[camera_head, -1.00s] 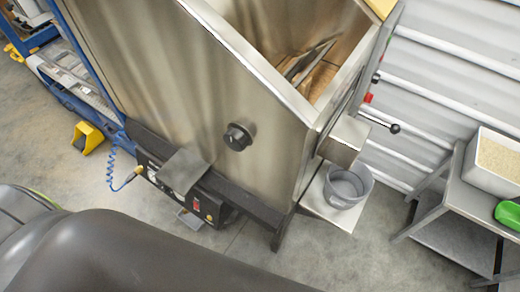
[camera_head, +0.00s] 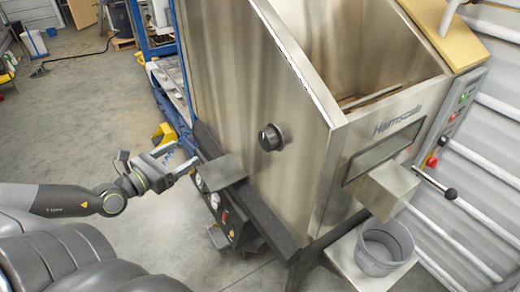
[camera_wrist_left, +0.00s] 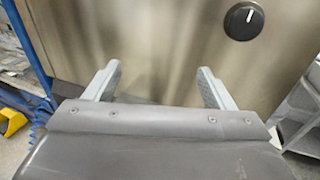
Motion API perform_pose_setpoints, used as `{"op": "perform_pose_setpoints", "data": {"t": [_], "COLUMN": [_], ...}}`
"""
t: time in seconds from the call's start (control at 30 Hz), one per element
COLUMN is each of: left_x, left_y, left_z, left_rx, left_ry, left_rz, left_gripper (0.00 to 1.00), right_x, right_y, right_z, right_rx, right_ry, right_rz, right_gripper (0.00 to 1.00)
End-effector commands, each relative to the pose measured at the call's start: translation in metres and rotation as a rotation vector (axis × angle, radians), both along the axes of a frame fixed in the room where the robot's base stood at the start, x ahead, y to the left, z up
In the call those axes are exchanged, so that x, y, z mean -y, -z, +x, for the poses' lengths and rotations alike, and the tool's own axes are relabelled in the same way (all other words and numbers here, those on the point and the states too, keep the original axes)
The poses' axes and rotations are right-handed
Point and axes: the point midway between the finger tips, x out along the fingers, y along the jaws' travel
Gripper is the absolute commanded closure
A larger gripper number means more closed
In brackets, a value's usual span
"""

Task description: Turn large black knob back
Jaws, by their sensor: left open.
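The large black knob (camera_head: 270,137) sticks out from the side wall of the steel hopper (camera_head: 235,90). In the left wrist view the knob (camera_wrist_left: 244,20) is at the upper right, with a light mark on its face. My left gripper (camera_head: 182,160) is open and empty, to the left of the knob and apart from it in the head view. In the left wrist view its two fingers (camera_wrist_left: 155,85) stand apart in front of the steel wall, below and left of the knob. My right gripper is not in view.
A grey shelf plate (camera_head: 222,171) juts out below the knob, above a gauge panel (camera_head: 212,200). A grey bucket (camera_head: 384,247) stands under the outlet at the right. A black-knobbed lever (camera_head: 450,193) sticks out there. Open floor (camera_head: 65,120) lies at the left.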

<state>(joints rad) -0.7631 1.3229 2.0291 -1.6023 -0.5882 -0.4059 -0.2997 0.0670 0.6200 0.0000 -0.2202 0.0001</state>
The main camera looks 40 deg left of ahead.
Motion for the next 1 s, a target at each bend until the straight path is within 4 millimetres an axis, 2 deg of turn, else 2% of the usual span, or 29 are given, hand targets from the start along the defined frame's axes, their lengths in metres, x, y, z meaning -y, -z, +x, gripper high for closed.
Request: {"op": "perform_pose_setpoints", "data": {"t": [0.03,0.1,0.23,0.47,0.9,1.0], "left_x": [0.028,0.059,0.092,0.105,0.122,0.121], "left_y": [-0.006,-0.016,-0.028,-0.031,-0.031,-0.036], "left_z": [0.000,-0.003,-0.009,-0.001,0.043,0.047], "left_rx": [0.017,0.043,0.080,0.095,0.096,0.092], "left_ry": [0.095,0.196,0.306,0.333,0.332,0.321], "left_rz": [0.058,0.117,0.178,0.195,0.190,0.193], "left_gripper": [0.23,0.23,0.23,0.23,0.23,0.23], "right_x": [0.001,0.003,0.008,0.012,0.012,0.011], "right_y": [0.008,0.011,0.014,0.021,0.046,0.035], "right_z": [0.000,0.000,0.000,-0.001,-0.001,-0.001], "right_rx": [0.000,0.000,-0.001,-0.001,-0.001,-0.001], "right_ry": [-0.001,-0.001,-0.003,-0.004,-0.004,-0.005], "right_rz": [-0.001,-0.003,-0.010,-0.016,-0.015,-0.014], "right_gripper": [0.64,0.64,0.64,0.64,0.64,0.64]}}
